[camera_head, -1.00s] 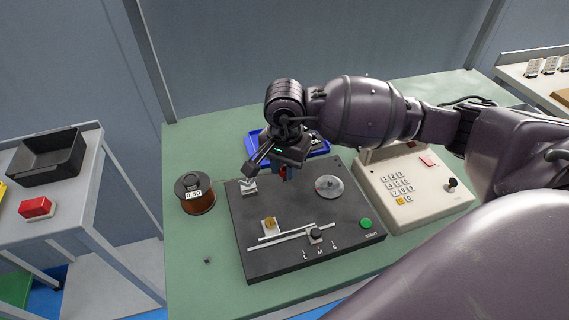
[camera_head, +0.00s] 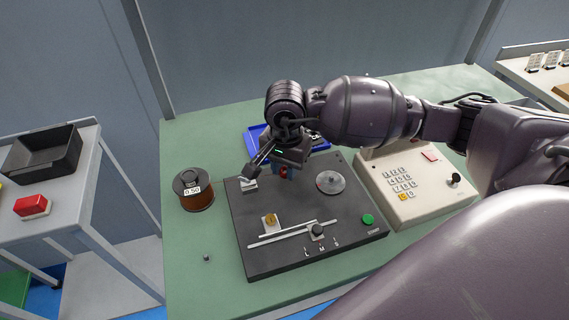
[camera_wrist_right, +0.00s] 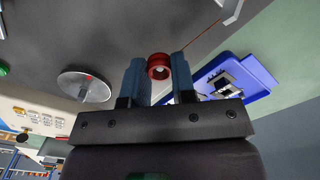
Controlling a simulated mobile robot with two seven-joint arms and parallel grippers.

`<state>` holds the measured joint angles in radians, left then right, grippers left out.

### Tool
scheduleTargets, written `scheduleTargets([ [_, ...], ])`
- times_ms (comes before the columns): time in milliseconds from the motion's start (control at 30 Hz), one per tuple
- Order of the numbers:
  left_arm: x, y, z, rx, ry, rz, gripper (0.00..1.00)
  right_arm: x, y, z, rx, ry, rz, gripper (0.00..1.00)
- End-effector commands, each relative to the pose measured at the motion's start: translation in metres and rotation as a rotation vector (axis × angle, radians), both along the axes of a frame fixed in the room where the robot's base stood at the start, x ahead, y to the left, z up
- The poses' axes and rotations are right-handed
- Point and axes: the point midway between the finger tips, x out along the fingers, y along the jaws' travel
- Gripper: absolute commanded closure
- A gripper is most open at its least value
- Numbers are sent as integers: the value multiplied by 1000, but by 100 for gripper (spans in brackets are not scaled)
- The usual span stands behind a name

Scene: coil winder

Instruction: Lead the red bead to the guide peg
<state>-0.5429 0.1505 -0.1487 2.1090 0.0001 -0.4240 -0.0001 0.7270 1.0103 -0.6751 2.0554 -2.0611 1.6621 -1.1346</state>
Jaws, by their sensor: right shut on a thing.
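My right gripper (camera_head: 284,175) is over the back part of the black winder plate (camera_head: 290,260). Its blue fingers are shut on the red bead (camera_wrist_right: 158,66), which sits between the fingertips in the wrist view. The bead also shows as a small red spot in the head view (camera_head: 284,173). A thin copper-coloured wire (camera_wrist_right: 204,34) runs from the bead toward a pale metal block (camera_wrist_right: 231,10). A brass piece on a pale mount (camera_head: 270,221) stands on the plate; I cannot tell whether it is the guide peg. My left gripper is out of view.
A round metal disc (camera_head: 331,182) lies right of the gripper. A slider rail (camera_head: 290,235) and green button (camera_head: 367,219) are nearer. A copper wire spool (camera_head: 194,191) stands left, a blue tray (camera_head: 257,141) behind, and a keypad console (camera_head: 430,187) right.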

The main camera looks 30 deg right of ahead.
Motion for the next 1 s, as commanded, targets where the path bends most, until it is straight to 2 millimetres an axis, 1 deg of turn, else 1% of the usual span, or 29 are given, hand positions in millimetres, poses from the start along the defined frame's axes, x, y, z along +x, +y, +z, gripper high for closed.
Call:
scheduleTargets([
  [233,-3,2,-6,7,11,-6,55,0,0,-7,-1,1,0,100],
  [267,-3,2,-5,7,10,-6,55,0,0,-6,0,0,0,71],
  [400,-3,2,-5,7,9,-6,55,0,0,-5,0,0,0,49],
  [433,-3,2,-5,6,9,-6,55,0,0,-5,0,0,0,46],
  [867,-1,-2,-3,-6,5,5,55,0,0,-5,0,0,0,46],
  [1000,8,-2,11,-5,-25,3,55,1,-1,22,-2,-7,0,46],
])
